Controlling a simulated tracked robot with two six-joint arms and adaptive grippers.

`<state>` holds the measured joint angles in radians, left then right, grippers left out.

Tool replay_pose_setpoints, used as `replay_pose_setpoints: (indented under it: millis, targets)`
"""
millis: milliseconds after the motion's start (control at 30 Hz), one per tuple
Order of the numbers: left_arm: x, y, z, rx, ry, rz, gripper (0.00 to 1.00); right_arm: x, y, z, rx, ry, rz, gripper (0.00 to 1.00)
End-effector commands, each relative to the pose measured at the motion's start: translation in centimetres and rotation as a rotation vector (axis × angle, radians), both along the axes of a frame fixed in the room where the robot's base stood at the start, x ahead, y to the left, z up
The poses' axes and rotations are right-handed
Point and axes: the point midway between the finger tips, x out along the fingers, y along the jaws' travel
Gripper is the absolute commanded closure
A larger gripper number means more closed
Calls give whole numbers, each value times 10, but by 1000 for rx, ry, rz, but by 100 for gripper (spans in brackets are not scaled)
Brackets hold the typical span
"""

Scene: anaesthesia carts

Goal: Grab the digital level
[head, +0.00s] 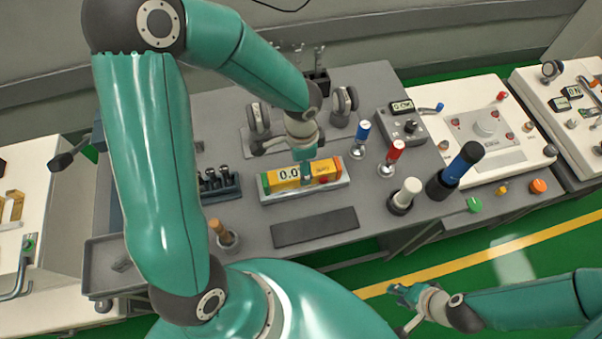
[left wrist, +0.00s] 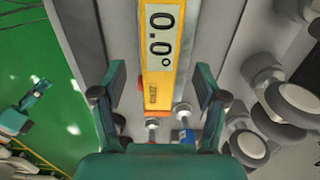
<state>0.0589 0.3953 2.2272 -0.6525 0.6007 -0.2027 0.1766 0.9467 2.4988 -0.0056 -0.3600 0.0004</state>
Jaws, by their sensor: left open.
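In the left wrist view the level (left wrist: 160,62) runs up the middle, between the spread fingers. My left gripper (head: 305,170) is over the level, and its fingers (left wrist: 160,78) are open, with gaps on both sides of the bar. Whether they touch it is unclear. My right gripper (head: 403,308) is open and empty, away from the cart over the green floor.
Blue and red capped posts (head: 391,155) stand right of the level, with a grey meter box (head: 402,120) behind. A dark mat (head: 314,227) lies in front and a black rack (head: 219,184) is to the left. Roller stands (head: 343,104) rise close behind my left gripper.

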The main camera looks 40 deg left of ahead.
Motion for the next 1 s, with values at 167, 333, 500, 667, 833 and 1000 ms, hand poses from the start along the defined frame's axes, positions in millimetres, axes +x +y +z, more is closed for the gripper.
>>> replay_pose_setpoints:
  millis: [167,333,500,667,833,1000]
  targets:
    - [0,0,-11,-1,1,0,27,0,0,-1,0,0,0,69]
    - [0,-1,-28,-2,3,-3,27,0,0,1,0,0,0,69]
    - [1,-1,-54,-1,3,-2,27,0,0,-2,0,0,0,69]
    - [2,-1,-62,-1,-1,-3,27,0,0,-2,0,0,0,69]
    - [2,-1,-61,-1,-2,-3,27,0,0,-2,0,0,0,69]
    - [2,-1,-61,-1,-2,-4,52,0,0,-2,0,0,0,69]
